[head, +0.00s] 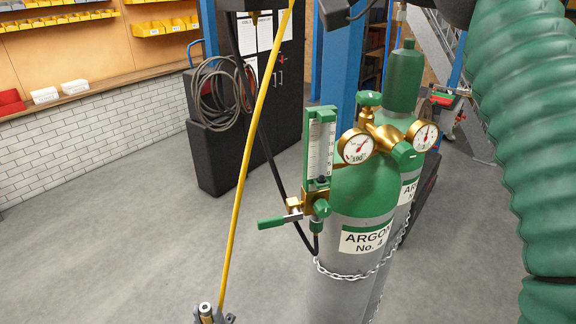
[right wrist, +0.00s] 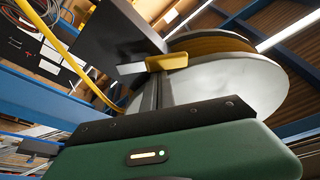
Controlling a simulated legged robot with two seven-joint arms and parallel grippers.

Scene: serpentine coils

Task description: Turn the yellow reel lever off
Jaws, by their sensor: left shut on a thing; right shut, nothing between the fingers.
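The yellow reel lever (right wrist: 168,61) shows in the right wrist view, in front of the reel (right wrist: 235,85), a grey disc with yellow hose wound behind it. My right gripper (right wrist: 157,80) is shut and empty, its tips just below the lever; I cannot tell whether they touch it. It is out of the head view. The yellow hose (head: 246,160) hangs down the head view to a small metal and brass fitting (head: 207,312) at the bottom edge. My left gripper (head: 214,319) is there, mostly cut off by the frame, shut on the hose end.
Argon cylinders (head: 350,282) with gauges, a flowmeter (head: 319,150) and a green-handled valve (head: 272,222) stand right of the hose, with a chain (head: 345,274) around them. A dark cabinet (head: 270,110) is behind. The floor (head: 120,260) at the left is clear.

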